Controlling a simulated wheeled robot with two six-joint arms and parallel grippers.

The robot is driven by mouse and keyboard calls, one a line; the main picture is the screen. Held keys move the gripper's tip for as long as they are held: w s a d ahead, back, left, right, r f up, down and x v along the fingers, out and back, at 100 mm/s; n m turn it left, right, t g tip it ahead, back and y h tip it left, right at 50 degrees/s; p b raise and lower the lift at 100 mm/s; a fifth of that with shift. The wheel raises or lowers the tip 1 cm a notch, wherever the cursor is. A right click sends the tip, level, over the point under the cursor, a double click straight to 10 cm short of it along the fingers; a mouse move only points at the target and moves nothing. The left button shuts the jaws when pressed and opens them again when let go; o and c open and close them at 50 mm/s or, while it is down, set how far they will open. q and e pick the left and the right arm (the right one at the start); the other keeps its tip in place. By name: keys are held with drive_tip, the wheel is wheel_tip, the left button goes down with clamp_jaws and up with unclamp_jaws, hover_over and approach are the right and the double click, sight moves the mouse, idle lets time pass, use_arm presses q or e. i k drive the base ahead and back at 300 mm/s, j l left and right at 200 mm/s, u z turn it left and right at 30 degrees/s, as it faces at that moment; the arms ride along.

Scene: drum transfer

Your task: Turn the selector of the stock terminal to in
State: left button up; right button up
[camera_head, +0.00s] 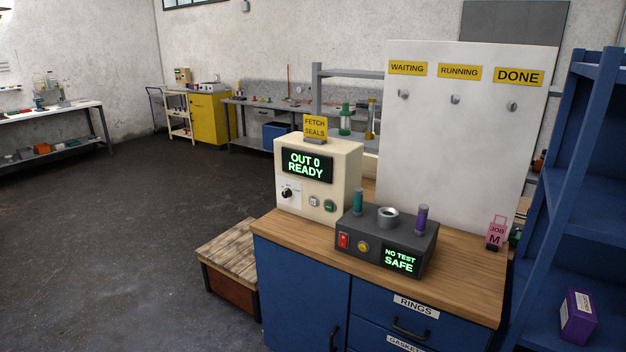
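The stock terminal (345,173) is a cream box at the back left of the wooden-topped cabinet. Its screen (307,166) reads "OUT 0 READY" in green. The selector (287,193) is a small black knob on a white plate below the screen. Its pointer direction and the small labels around it are too small to tell. A yellow "FETCH SEALS" card (315,127) stands on top of the terminal. Neither of my grippers shows in the head view.
A dark tester (385,238) reading "NO TEST SAFE" stands right of the terminal. A white board (450,140) stands behind. A pink "JOB M" tag (496,233) is at the right. A blue shelf (590,180) borders the right.

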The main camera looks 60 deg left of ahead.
sight(288, 193)
drive_tip(key=u, duration=2.15)
